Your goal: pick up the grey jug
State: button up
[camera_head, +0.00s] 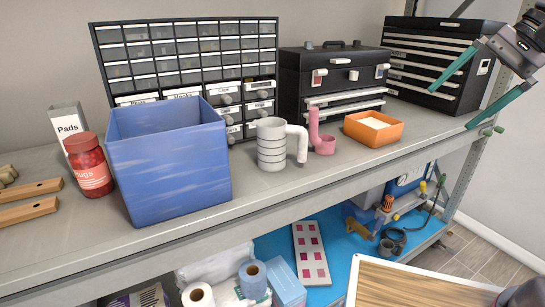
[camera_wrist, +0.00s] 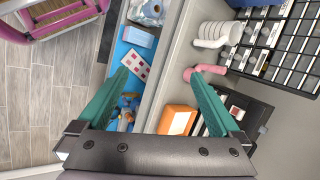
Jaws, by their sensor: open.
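The grey jug (camera_head: 271,146) is a pale grey ribbed cylinder with a thick, pipe-like handle on its right side. It stands upright on the upper shelf, between the blue bin and a pink pipe-like piece. It also shows in the wrist view (camera_wrist: 229,33), at upper right, beyond the fingertips. My gripper (camera_head: 450,108) is at the right end of the rack in the head view, well to the right of the jug. In the wrist view its teal fingers (camera_wrist: 155,73) are wide apart with nothing between them.
The blue bin (camera_head: 168,162) stands close left of the jug. The pink piece (camera_head: 320,140) and an orange box (camera_head: 373,128) are to its right. Drawer cabinet (camera_head: 188,48) and black toolbox (camera_head: 331,79) stand behind. The shelf front (camera_head: 300,192) before the jug is bare.

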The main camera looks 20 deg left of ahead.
jog(key=w+a+f+m+g+y, duration=0.1)
jog(key=a+f+g+y, duration=0.15)
jog(key=a, duration=0.45)
jog(key=w+a+f+m+g+y, duration=0.2)
jog(key=a+g+y, duration=0.1)
jog(key=a, duration=0.4)
jog(key=m+t+y, duration=0.3)
jog(key=m+y, duration=0.3)
jog(key=m, duration=0.1)
send_near(296, 130)
jog(key=a, duration=0.2)
jog(key=shift+a, duration=5.15)
grip_shut()
